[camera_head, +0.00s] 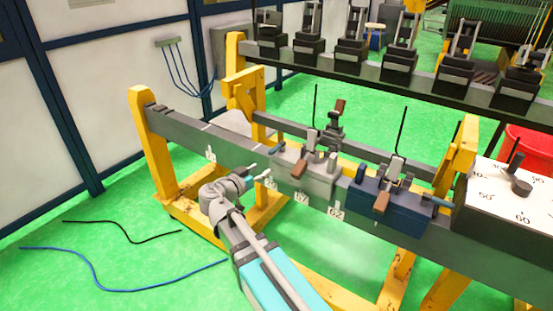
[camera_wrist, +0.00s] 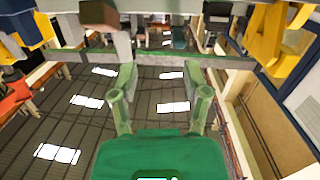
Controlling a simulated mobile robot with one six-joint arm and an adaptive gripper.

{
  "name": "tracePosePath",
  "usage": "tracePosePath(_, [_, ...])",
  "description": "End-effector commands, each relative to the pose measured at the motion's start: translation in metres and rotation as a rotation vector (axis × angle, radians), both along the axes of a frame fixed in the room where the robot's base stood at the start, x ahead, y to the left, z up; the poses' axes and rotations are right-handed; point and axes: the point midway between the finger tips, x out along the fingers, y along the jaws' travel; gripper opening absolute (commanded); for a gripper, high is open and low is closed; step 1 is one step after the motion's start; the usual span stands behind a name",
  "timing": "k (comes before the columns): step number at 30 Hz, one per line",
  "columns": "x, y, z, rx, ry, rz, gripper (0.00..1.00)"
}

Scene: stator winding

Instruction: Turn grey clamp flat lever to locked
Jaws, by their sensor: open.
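The grey clamp (camera_head: 303,182) sits on the long grey beam, right of my gripper. A lever with a brown end (camera_head: 299,169) lies low over its front. Another lever with a brown tip (camera_head: 340,105) stands up behind it; which body it belongs to is unclear. My gripper (camera_head: 260,171) is open and empty, just left of the clamp and apart from it. In the wrist view the two fingers (camera_wrist: 160,80) are spread with nothing between them. A brown block (camera_wrist: 97,12) and grey parts show at the top edge there, partly cut off.
A blue clamp (camera_head: 400,211) with a brown-ended lever sits right of the grey one. Thin black rods (camera_head: 402,132) stand up near both clamps. A white dial box (camera_head: 510,195) is at the right. Several black clamps (camera_head: 400,60) line the rear rail.

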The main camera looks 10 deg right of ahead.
Motion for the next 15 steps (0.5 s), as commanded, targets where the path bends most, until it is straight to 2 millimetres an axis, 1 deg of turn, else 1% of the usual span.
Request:
tracePosePath(1, [0.003,0.009,-0.003,-0.009,-0.040,0.015,0.60])
tracePosePath(3, [0.005,0.017,0.000,-0.017,-0.086,0.032,0.60])
tracePosePath(6, [0.006,0.023,0.004,-0.024,-0.124,0.046,0.60])
tracePosePath(15, [0.006,0.025,0.007,-0.026,-0.137,0.051,0.60])
